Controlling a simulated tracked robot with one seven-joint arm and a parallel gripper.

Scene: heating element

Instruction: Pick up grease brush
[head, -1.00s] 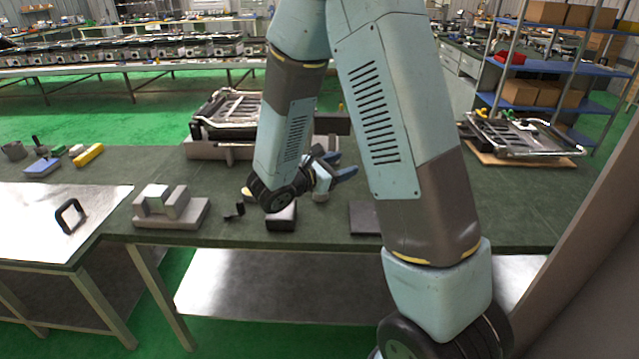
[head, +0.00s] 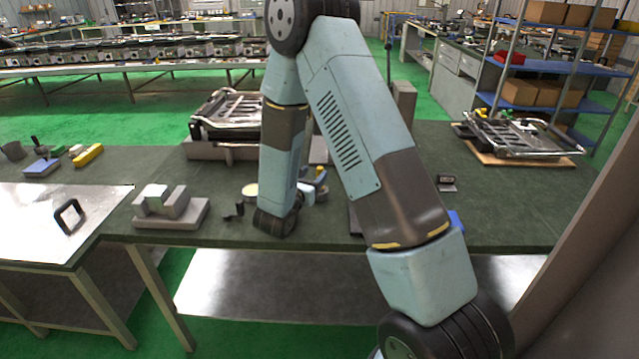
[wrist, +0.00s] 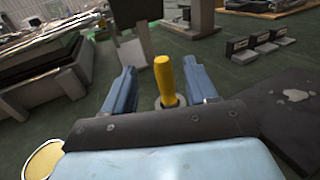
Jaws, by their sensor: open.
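The grease brush shows in the wrist view as an upright yellow handle (wrist: 165,80), standing in what looks like a small grey round holder (wrist: 172,101). My gripper (wrist: 161,76) is open, with one blue finger on each side of the handle. The handle is between the fingers, with a visible gap on both sides. The brush's lower end is hidden. In the head view my gripper is mostly hidden behind my own arm, low over the green table; a bit of yellow (head: 320,171) shows by a blue finger.
A round tin with a yellow top (wrist: 44,159) stands left of my gripper. A dark plate with a pale patch (wrist: 293,105) lies to the right. Several small blocks (wrist: 262,45) sit farther back. A grey stepped block (head: 170,208) is on the table (head: 510,210) at left.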

